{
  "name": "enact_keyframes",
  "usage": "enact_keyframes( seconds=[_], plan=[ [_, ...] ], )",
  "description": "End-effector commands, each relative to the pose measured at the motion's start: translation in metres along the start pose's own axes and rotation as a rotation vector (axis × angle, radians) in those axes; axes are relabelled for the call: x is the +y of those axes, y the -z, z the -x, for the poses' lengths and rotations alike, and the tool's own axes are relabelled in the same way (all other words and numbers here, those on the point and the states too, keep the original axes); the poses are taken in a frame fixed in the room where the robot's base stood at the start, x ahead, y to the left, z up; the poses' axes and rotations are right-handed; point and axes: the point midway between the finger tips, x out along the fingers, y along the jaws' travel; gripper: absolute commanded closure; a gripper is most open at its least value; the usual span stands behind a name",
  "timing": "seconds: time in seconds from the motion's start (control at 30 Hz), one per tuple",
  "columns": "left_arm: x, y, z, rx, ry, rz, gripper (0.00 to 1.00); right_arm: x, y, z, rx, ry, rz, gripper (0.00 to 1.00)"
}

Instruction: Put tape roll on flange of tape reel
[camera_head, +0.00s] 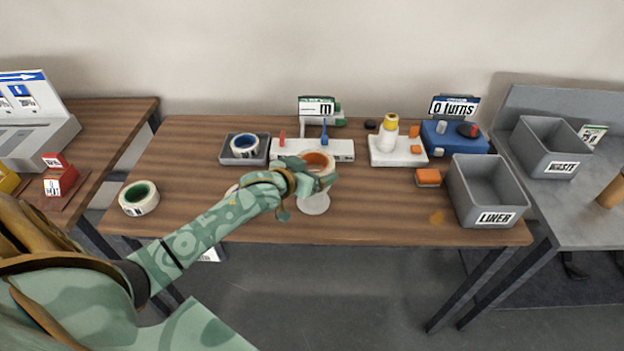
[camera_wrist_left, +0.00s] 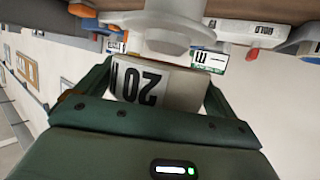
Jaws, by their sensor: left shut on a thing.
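My left gripper (camera_head: 308,183) is shut on a white tape roll with an orange core (camera_head: 318,158). In the left wrist view the roll (camera_wrist_left: 180,88) sits between the two fingers, and its label reads "20". A pale round disc (camera_head: 314,204), which looks like the flange of the tape reel, shows just below the gripper in the head view. In the left wrist view a white flange with a stem (camera_wrist_left: 160,22) shows close to the roll. I cannot tell whether roll and flange touch. My right gripper is not in view.
A green-cored roll (camera_head: 139,198) lies at the table's left edge. A blue-cored roll (camera_head: 244,145) sits in a grey tray (camera_head: 229,158). A white device (camera_head: 343,150) stands behind the gripper. An orange block (camera_head: 428,177) and the LINER bin (camera_head: 486,190) are at right. The front middle is clear.

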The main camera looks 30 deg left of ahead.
Motion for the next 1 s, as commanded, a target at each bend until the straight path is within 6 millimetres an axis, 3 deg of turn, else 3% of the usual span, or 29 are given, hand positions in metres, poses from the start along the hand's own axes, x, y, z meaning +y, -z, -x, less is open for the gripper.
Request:
enact_keyframes(
  seconds=[0.1,0.47,0.5,0.53,0.83,1.0],
  plan=[
    [0.001,-0.023,-0.008,-0.005,-0.001,0.002,0.36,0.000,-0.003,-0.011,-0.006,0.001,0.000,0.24],
    [0.001,-0.026,-0.009,-0.003,-0.001,0.001,0.36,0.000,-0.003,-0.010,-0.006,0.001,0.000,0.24],
    [0.001,-0.027,-0.009,-0.004,-0.001,0.001,0.04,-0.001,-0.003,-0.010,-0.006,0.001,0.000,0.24],
    [0.001,-0.027,-0.009,-0.004,-0.001,0.000,0.00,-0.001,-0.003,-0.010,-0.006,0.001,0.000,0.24],
    [0.001,-0.023,-0.005,-0.004,-0.002,0.000,0.00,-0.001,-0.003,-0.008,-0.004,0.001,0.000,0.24],
    [0.002,-0.021,0.026,-0.005,-0.002,0.000,0.00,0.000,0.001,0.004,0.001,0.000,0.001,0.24]
  ],
)
